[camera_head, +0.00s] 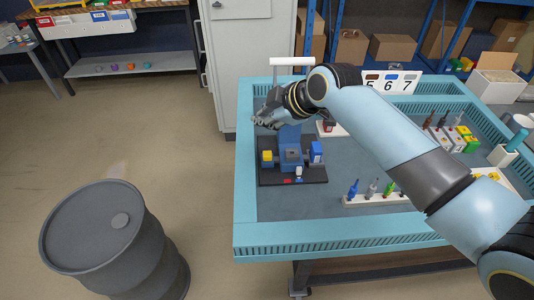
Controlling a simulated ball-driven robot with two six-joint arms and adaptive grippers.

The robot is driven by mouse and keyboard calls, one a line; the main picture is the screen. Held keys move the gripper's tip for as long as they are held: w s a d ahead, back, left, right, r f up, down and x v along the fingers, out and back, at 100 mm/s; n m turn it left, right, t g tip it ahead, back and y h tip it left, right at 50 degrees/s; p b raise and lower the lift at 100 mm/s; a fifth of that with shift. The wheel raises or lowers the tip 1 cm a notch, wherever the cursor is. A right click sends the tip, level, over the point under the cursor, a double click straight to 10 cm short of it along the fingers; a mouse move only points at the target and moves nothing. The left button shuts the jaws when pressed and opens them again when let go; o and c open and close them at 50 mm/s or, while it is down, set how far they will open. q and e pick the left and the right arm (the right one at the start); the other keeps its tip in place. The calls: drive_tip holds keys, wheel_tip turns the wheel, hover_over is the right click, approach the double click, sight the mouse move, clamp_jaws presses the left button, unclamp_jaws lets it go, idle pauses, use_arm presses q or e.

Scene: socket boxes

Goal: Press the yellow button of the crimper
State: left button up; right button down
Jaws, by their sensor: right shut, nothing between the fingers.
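The crimper (291,133) is a blue machine on a dark base plate (275,176) at the left side of the teal-rimmed table. A yellow block, apparently the yellow button (267,156), sits at the left of the base. A blue block (316,149) stands at the right of the base. My right gripper (264,121) is above and behind the yellow button, at the left of the crimper's upper part. It is shut and empty, apart from the button. It covers part of the crimper's top. My left gripper is not in view.
A white rack with coloured tools (375,198) stands right of the crimper. The table's front rim (340,238) is clear. A number sign (390,84) stands at the back. A grey barrel (105,225) stands on the floor at left.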

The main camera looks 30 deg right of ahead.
drive_tip(key=f, duration=0.1)
drive_tip(key=b, duration=0.6)
hover_over(265, 155)
wheel_tip(265, 155, down, 6)
drive_tip(key=shift+s+r, duration=0.1)
drive_tip(key=shift+f+b, duration=0.65)
drive_tip(key=shift+f, duration=0.15)
drive_tip(key=shift+f, duration=0.45)
drive_tip(key=shift+f+b, duration=0.55)
idle(0.8)
drive_tip(key=shift+r, duration=0.1)
drive_tip(key=shift+r+p, duration=0.9)
drive_tip(key=shift+p, duration=0.1)
drive_tip(key=shift+r, duration=0.1)
